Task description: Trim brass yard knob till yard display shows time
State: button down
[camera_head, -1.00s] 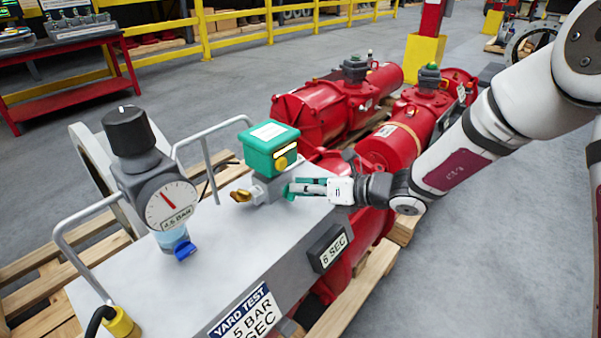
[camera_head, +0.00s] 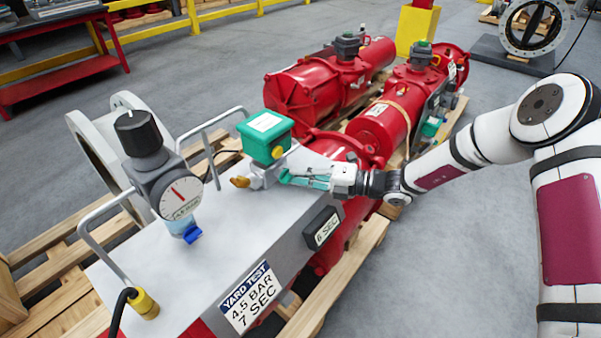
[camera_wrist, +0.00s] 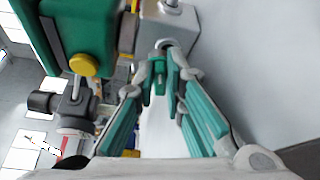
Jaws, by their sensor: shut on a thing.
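The grey valve block (camera_head: 264,176) with a green box (camera_head: 265,136) on top sits on the grey bench. My gripper (camera_head: 284,177) is at the block's right side, its teal fingers shut on a small knob there. In the wrist view the fingertips (camera_wrist: 164,72) meet around it by the block's grey port (camera_wrist: 166,43); the knob is mostly hidden and its colour cannot be told. A brass fitting (camera_head: 240,181) sticks out on the block's left side. The yard display (camera_head: 326,228) on the bench front reads 6 SEC. The yard sign (camera_head: 249,296) reads 4.5 BAR, 7 SEC.
Metal handles (camera_head: 103,241) rise from the bench. Red actuators (camera_head: 322,95) lie behind on pallets. Open floor is at right.

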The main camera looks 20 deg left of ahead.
jog(key=shift+f+m, duration=0.15)
jog(key=shift+m, duration=0.35)
jog(key=c, duration=1.7)
grip_release()
jog(key=shift+o, duration=0.2)
